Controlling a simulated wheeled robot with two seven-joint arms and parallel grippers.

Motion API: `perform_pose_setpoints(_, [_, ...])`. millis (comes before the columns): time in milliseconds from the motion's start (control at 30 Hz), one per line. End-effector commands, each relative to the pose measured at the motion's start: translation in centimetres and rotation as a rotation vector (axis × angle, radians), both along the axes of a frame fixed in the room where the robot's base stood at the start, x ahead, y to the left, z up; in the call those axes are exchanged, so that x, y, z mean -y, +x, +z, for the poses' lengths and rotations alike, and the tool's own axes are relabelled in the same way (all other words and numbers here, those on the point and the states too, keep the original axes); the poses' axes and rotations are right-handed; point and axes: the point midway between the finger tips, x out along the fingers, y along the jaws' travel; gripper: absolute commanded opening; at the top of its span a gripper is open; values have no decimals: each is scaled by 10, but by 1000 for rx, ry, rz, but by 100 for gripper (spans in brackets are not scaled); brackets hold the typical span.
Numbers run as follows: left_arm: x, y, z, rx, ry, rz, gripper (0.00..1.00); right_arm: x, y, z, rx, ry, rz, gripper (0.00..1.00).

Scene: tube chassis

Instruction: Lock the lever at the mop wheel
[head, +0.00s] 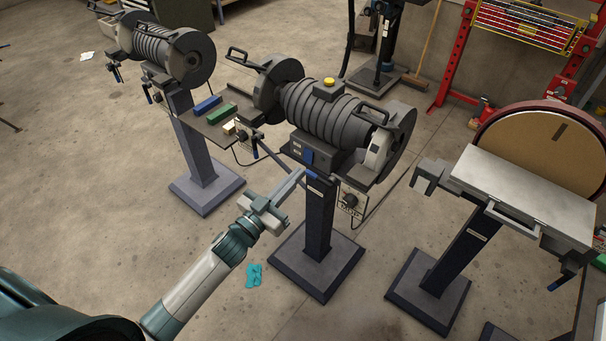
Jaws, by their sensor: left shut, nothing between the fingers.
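A dark double-ended bench machine (325,115) stands on a pedestal in the middle of the head view. A pale wheel (378,152), perhaps the mop wheel, sits inside the dark guard at its right end. Whether the lever is locked cannot be told. My right gripper is not in view.
A tray (214,128) with blue, green and pale bars projects left of the machine. Control boxes with knobs (350,201) hang below it. A similar machine (160,52) stands back left, a disc sander (530,170) right. A teal rag (254,275) lies on open floor.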

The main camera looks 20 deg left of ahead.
Motion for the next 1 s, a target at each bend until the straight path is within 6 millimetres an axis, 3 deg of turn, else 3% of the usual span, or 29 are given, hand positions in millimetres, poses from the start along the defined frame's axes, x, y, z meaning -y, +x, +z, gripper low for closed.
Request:
perform_pose_setpoints(133, [8, 24, 4, -2, -2, 2, 0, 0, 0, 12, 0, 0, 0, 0])
perform_pose_setpoints(300, [11, 29, -18, -3, -2, 2, 0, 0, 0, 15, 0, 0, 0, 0])
perform_pose_setpoints(500, [12, 34, -30, -1, -1, 1, 0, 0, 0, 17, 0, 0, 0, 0])
perform_pose_setpoints(1000, [13, 34, -34, -1, -2, 0, 0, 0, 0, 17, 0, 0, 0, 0])
